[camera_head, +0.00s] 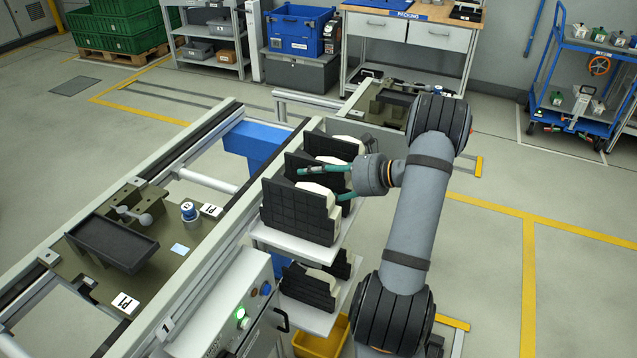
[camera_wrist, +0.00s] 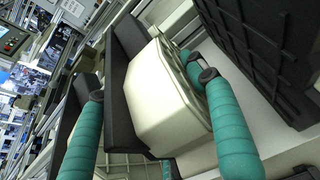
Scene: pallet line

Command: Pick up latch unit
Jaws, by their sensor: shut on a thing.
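Several units with black panels and cream housings, which I take to be latch units, stand on a white two-level rack. My gripper (camera_head: 322,183) reaches in from the right at the upper level, its green fingers shut on the middle latch unit (camera_head: 327,177). In the wrist view, the held unit's cream housing (camera_wrist: 160,95) lies between the two green fingers, with its black panel (camera_wrist: 122,45) on the far side. The front unit (camera_head: 296,212) stands close beside it and partly hides it in the head view. Whether the held unit still touches the shelf cannot be told.
The upper shelf (camera_head: 290,247) is crowded, and more units sit on the lower shelf (camera_head: 306,315). A conveyor with a fixture pallet (camera_head: 165,275) runs at left, carrying a black tray (camera_head: 112,243). A control box (camera_head: 225,315) stands in front.

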